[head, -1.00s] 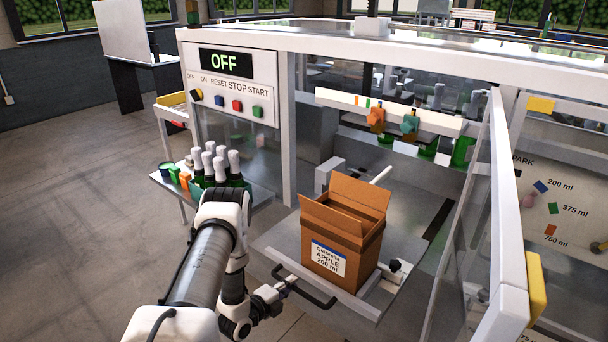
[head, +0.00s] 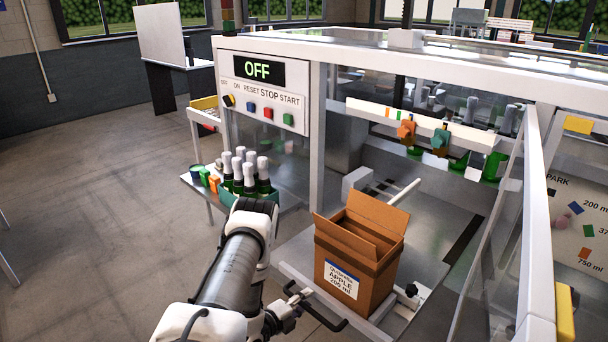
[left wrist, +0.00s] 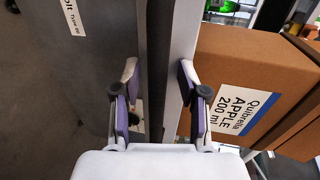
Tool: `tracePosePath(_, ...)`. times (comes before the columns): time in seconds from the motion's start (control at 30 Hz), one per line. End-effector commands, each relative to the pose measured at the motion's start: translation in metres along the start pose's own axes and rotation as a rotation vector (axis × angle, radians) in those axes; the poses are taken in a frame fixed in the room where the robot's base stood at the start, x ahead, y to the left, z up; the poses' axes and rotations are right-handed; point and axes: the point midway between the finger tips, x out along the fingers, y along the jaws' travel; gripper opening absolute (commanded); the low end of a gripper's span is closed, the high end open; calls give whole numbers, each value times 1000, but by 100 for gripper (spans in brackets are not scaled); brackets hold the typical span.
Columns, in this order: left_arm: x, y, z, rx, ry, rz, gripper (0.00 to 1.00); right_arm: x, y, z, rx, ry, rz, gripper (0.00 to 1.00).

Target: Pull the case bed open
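The case bed (head: 298,272) is a light metal tray at the machine's front, with a black bar handle (head: 327,319) on its front edge. My left gripper (head: 296,298) is at the left part of this handle. In the left wrist view my left gripper (left wrist: 158,82) has its purple-padded fingers apart, one on each side of the dark handle bar (left wrist: 157,40). Gaps show between the bar and both fingers. An open brown carton (head: 342,285) labelled "Quibrella APPLE 200 ml" stands upright on the bed. It also shows in the left wrist view (left wrist: 250,65). My right gripper is out of view.
The control panel (head: 265,95) reads OFF. Several foil-topped bottles (head: 249,172) stand on a side shelf left of the bed. A clear door (head: 497,240) stands at the right. Open floor (head: 110,190) lies to the left.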

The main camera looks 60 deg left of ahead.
Motion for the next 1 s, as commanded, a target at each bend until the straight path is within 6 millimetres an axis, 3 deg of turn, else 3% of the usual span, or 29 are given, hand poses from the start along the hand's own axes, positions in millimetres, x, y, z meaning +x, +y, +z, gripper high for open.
tracePosePath(0.33, -8, 0, 1, 1, -4, 0, 41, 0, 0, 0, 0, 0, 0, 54)
tracePosePath(0.47, -34, 0, 2, -1, -5, 2, 41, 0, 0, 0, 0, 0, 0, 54)
tracePosePath(0.7, -96, 0, 0, -1, -4, 2, 41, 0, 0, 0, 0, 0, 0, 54)
tracePosePath(0.83, -116, 0, 0, 0, -1, 0, 41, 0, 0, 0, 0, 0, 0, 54)
tracePosePath(1.0, -122, -1, -1, 2, 1, -3, 41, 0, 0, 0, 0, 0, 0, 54)
